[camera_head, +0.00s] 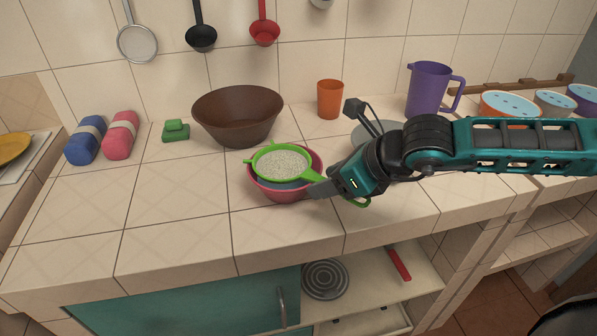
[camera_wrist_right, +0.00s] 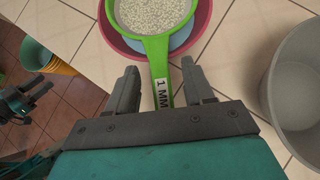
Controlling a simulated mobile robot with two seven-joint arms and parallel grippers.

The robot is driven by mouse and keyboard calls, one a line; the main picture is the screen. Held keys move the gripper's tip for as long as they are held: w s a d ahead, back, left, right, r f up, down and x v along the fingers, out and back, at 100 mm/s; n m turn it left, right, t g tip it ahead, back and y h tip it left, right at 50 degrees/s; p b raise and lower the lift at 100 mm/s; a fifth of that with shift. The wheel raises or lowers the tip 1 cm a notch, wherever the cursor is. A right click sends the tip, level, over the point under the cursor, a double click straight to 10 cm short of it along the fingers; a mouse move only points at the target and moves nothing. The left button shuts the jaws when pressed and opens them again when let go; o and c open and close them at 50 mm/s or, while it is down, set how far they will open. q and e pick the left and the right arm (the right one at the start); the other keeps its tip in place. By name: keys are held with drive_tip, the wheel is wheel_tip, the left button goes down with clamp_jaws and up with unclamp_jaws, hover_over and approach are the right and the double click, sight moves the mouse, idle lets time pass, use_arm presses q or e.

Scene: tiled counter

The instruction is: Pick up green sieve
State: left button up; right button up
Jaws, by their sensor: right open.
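The green sieve (camera_head: 281,162) has a round green rim and a pale speckled filling or mesh. It rests on a pink-red bowl (camera_head: 284,192) on the counter, with its handle toward the right. In the right wrist view the sieve (camera_wrist_right: 153,45) is at the top, and its handle, marked "1 MM", runs down between the two fingers. My right gripper (camera_head: 322,188) is at the handle; in the wrist view the right gripper (camera_wrist_right: 160,88) is open, with a gap on each side of the handle. My left gripper is not visible in the head view.
A brown bowl (camera_head: 238,116) stands behind the sieve. An orange cup (camera_head: 330,99) and a purple jug (camera_head: 428,88) stand at the back. A grey container (camera_wrist_right: 295,85) is right of the gripper in the wrist view. The counter's front left is clear.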

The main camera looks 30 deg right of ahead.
clamp_jaws()
idle(0.4)
drive_tip(key=shift+r, duration=0.1)
wheel_tip(320, 180, up, 20)
drive_tip(key=p, duration=0.2)
idle(0.4)
drive_tip(key=c, duration=0.5)
unclamp_jaws()
clamp_jaws()
